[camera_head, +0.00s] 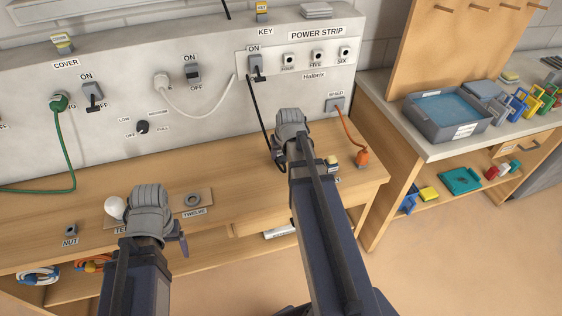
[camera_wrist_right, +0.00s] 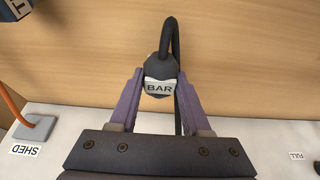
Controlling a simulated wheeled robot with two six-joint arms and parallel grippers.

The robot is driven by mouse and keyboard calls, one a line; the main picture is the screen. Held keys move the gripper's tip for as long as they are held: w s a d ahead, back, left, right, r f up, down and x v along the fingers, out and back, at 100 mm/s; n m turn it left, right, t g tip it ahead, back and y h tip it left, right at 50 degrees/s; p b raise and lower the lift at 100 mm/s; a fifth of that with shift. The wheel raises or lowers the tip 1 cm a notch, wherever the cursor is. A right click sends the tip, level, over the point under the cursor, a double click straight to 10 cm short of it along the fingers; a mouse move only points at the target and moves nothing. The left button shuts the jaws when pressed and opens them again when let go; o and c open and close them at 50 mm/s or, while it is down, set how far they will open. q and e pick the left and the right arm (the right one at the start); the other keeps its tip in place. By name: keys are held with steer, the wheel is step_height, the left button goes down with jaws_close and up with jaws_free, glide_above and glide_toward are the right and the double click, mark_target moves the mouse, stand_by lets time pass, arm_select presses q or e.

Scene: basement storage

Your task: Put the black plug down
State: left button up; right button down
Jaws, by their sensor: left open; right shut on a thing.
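The black plug (camera_wrist_right: 160,67), with a white BAR label, sits between the purple fingers of my right gripper (camera_wrist_right: 160,88) in the right wrist view. The gripper is shut on it. A black cable (camera_wrist_right: 176,45) loops from its end. In the head view my right gripper (camera_head: 284,153) is over the right part of the workbench (camera_head: 345,182), near the wall panel; the arm hides the plug. Whether the plug touches the bench is unclear. My left gripper (camera_head: 152,226) is open over the bench's front left; its fingertips are mostly hidden.
The power strip (camera_head: 300,60) is on the wall panel; a black cord (camera_head: 258,118) hangs from its left end. An orange plug (camera_head: 362,156) lies to the right of my right gripper. Bare bench lies between the grippers.

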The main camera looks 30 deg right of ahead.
arm_select(q)
steer(key=shift+f+b, duration=0.65)
steer(key=shift+f, duration=0.45)
arm_select(e)
steer(key=shift+f, duration=1.1)
arm_select(q)
steer(key=shift+f, duration=0.1)
arm_select(e)
steer(key=shift+f, duration=0.1)
steer(key=shift+f, duration=0.15)
steer(key=shift+c, duration=1.8)
jaws_free()
arm_select(q)
steer(key=shift+f, duration=0.1)
step_height(320, 180, up, 12)
steer(key=p, duration=1.1)
steer(key=shift+f, duration=0.2)
arm_select(e)
steer(key=v, duration=1.2)
steer(key=shift+r, duration=0.25)
steer(key=shift+s, duration=0.1)
